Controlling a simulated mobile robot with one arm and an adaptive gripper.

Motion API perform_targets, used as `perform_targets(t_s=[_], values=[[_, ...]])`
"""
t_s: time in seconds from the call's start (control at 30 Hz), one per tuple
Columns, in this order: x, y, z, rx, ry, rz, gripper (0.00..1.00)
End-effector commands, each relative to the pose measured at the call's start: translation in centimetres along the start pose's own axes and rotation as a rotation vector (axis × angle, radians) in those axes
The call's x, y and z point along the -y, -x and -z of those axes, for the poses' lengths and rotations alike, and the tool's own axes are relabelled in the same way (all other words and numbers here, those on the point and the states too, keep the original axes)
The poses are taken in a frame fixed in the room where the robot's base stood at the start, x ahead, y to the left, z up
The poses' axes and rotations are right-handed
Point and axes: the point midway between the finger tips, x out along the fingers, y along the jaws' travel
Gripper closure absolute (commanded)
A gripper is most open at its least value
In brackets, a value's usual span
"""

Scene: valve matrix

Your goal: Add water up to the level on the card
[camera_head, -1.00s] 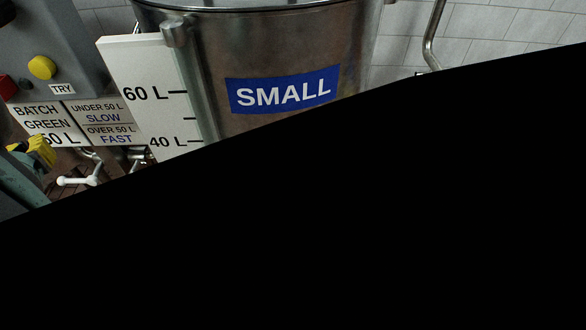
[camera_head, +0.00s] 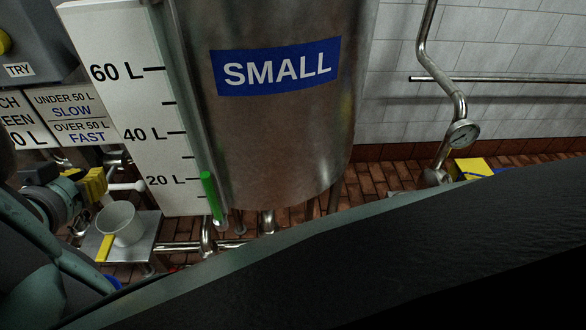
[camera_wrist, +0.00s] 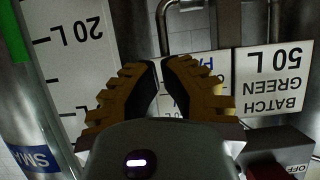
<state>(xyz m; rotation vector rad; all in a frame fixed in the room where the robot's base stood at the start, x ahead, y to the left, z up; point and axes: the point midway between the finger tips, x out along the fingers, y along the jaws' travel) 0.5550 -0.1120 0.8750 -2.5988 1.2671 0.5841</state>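The steel tank marked SMALL (camera_head: 280,140) stands mid-view with a white litre scale (camera_head: 120,115) at its left. A green column (camera_head: 210,195) in the sight tube tops out a little above the 20 L mark; it also shows in the wrist view (camera_wrist: 13,30). The card in the wrist view (camera_wrist: 275,80) reads BATCH GREEN 50 L; the head view cuts it off at left. A second card (camera_head: 72,118) reads UNDER 50 L SLOW, OVER 50 L FAST. My gripper (camera_wrist: 162,62) has its fingertips nearly together, with nothing seen between them. A white lever (camera_head: 125,186) is close by its yellow fingers.
Pipes run under the tank. A gauge (camera_head: 461,133) is on a pipe at right. A grey box marked OFF (camera_wrist: 285,150) is near my gripper. My arm hides the foreground.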

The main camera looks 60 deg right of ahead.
Motion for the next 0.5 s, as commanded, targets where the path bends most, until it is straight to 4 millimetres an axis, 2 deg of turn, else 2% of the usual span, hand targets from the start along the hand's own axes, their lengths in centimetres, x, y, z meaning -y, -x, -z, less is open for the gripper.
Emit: perform_targets(t_s=[0.17, 0.5], values=[[-0.2, -1.2, 0.0, -0.001, -0.002, -0.008, 1.0], [-0.3, -5.3, 0.1, 0.001, -0.005, -0.01, 1.0]])
